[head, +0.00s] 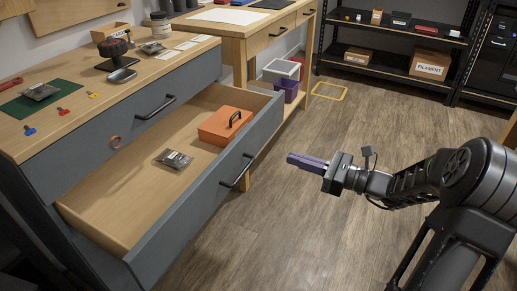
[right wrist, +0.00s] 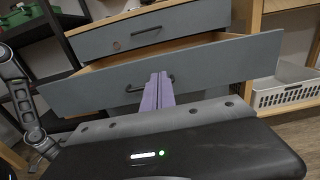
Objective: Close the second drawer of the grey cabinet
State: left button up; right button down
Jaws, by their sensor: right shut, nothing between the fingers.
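The grey cabinet (head: 45,152) stands at the left in the head view, with a wooden top. Its second drawer (head: 205,199) is pulled far out, with a black bar handle (head: 238,171) on its grey front. An orange box (head: 222,127) with a handle and a small packet (head: 173,159) lie inside it. The top drawer (head: 125,115) is shut. My right gripper (head: 291,158) is shut and empty, with purple fingers, apart from the drawer front and to its right. In the right wrist view the fingers (right wrist: 158,92) point toward the drawer front (right wrist: 215,68). My left gripper is out of view.
A black shelf (head: 392,55) with boxes stands at the back. The wooden floor (head: 330,115) right of the drawer is clear apart from a yellow frame (head: 329,91).

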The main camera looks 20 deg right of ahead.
jog(key=b, duration=0.4)
send_near(239, 142)
jog(key=x, duration=0.5)
jog(key=shift+w+a+f, duration=0.1)
jog(key=shift+w+f, duration=0.05)
jog(key=shift+f, duration=0.05)
jog(key=shift+w+a+r, duration=0.1)
jog(key=shift+w+a, duration=0.3)
jog(key=shift+w, duration=0.1)
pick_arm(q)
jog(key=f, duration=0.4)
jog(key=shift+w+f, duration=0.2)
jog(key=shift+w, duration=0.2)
pick_arm(e)
jog(key=shift+w, duration=0.1)
jog(key=shift+a, duration=0.1)
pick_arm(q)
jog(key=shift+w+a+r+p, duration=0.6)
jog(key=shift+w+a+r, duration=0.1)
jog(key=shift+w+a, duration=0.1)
pick_arm(e)
jog(key=x, duration=2.2)
jog(key=shift+w, duration=0.2)
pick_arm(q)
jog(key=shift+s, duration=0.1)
pick_arm(e)
jog(key=shift+s, duration=0.1)
